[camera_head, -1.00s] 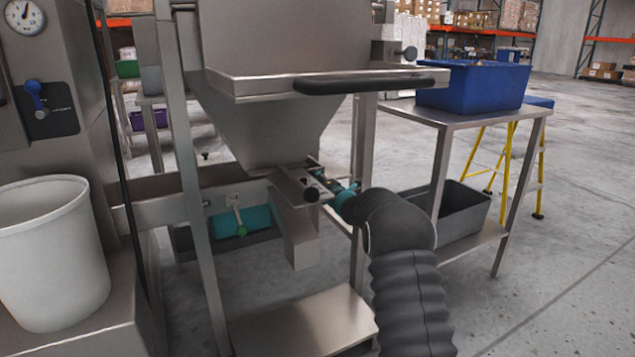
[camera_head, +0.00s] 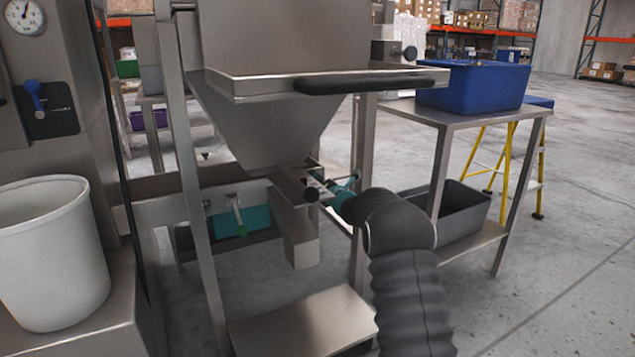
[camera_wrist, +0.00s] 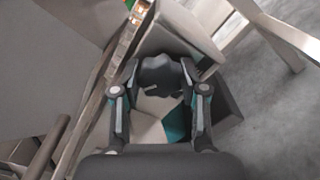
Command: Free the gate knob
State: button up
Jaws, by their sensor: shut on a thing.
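A dark lobed knob (camera_wrist: 160,78) sits between the fingertips of my gripper (camera_wrist: 160,68) in the wrist view; I take it to be the gate knob. The fingers press on it from both sides. In the head view my gripper (camera_head: 328,186) is beside the outlet of the steel hopper (camera_head: 265,125), and the held knob is hard to make out there. A round black end piece (camera_head: 311,194) shows at the front of the gate under the hopper. A steel chute (camera_head: 300,245) hangs below the gate.
A black padded bar (camera_head: 365,82) runs above my arm. Steel frame legs (camera_head: 193,190) stand around the hopper. A side table (camera_head: 470,116) with a blue bin (camera_head: 473,88) is at right. A white bucket (camera_head: 48,260) stands at left.

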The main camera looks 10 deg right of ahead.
jog(key=o, duration=1.2)
jog(key=shift+a, duration=0.15)
jog(key=shift+c, duration=0.2)
jog(key=shift+s, duration=0.1)
jog(key=v, duration=1.1)
jog(key=shift+s, duration=0.35)
